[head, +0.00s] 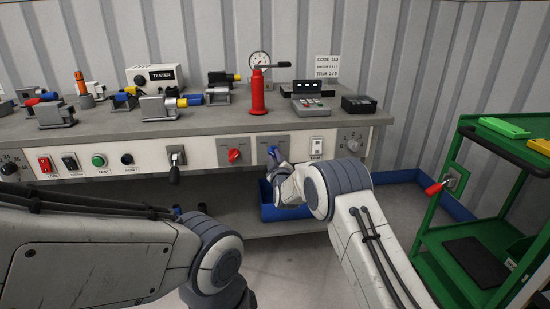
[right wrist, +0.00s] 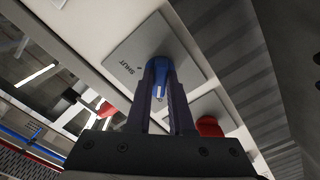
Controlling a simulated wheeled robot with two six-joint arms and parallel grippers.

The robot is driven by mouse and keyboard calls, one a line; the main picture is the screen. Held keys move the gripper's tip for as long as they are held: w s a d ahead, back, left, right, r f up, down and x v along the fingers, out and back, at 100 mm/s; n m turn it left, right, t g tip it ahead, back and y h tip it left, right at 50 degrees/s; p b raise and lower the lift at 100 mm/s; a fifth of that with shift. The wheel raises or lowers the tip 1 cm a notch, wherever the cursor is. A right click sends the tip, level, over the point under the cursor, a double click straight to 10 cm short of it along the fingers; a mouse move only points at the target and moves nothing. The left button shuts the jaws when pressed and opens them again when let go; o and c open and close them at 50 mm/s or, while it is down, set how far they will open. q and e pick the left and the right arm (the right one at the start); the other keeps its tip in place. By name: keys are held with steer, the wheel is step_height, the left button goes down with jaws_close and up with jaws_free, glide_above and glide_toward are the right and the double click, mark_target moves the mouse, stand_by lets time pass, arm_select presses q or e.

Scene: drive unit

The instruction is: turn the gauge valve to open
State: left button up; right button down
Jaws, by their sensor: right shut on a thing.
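A blue valve handle (head: 272,151) sits on a grey plate on the bench's front panel, below the round gauge (head: 260,59). In the right wrist view the blue handle (right wrist: 158,70) is between the fingers of my right gripper (right wrist: 160,82), which is shut on it. The plate (right wrist: 138,62) bears the word SHUT beside the handle. In the head view my right gripper (head: 275,164) is at the panel, partly hidden by its own wrist. My left arm shows at lower left, but its gripper cannot be made out.
A red valve handle (head: 235,155) is just left of the blue one, and a white switch (head: 316,147) is to its right. A blue bin (head: 270,208) is below the bench. A green cart (head: 440,210) stands at right.

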steer(key=c, duration=0.8)
jaws_free()
steer(key=s+d+p, duration=0.1)
steer(key=s+p, duration=0.1)
steer(key=s, duration=0.8)
steer(key=shift+s+d, duration=0.15)
steer(key=shift+s, duration=0.1)
